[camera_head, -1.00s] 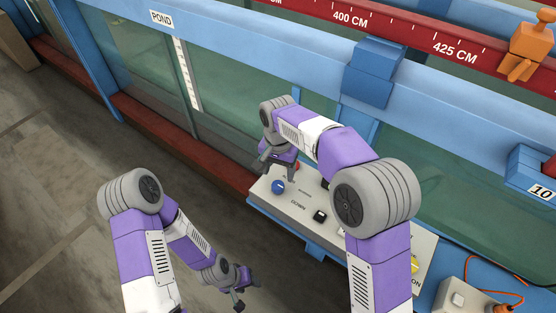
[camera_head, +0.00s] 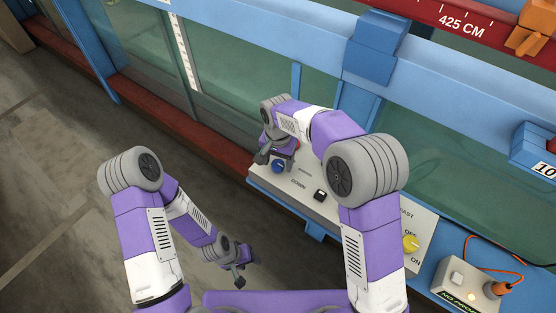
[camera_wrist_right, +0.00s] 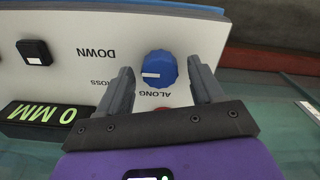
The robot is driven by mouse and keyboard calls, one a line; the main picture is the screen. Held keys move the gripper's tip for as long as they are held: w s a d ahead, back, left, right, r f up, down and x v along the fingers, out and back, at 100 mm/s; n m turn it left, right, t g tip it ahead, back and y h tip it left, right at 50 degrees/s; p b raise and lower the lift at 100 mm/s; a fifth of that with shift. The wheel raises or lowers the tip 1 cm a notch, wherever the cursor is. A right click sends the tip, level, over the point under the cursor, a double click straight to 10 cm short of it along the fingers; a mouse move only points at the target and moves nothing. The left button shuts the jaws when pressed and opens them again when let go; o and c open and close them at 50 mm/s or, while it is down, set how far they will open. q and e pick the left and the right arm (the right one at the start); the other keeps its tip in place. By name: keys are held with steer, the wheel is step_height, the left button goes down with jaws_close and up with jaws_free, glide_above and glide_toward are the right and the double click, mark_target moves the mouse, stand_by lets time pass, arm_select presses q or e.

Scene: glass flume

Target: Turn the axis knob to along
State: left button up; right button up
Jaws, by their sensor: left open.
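The blue axis knob (camera_head: 278,166) is on the pale control panel (camera_head: 320,215), at its far left end in the head view. In the right wrist view the knob (camera_wrist_right: 160,66) is round with a white mark pointing left, on the side of the partly hidden CROSS label. The ALONG label is just below it. My right gripper (camera_wrist_right: 160,72) is open, with one finger on each side of the knob and gaps visible; I cannot tell how deep the fingers reach. My left gripper (camera_head: 240,273) is open and empty above the floor, away from the panel.
A yellow OFF/ON knob (camera_head: 410,243) is at the panel's right end. The glass flume (camera_head: 230,70) stands behind. A socket box (camera_head: 467,285) with an orange cable is at lower right.

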steer(key=c, duration=1)
steer(key=n+p, duration=0.2)
steer(key=n, duration=0.2)
steer(key=shift+r, duration=0.1)
steer(key=n+p, duration=0.1)
steer(key=n, duration=0.3)
steer(key=shift+n, duration=0.3)
steer(key=n+p, duration=0.1)
steer(key=n, duration=0.3)
steer(key=shift+p, duration=0.35)
steer(key=n+p, duration=0.1)
steer(key=n, duration=0.4)
steer(key=shift+a, duration=0.1)
steer(key=shift+n, duration=0.3)
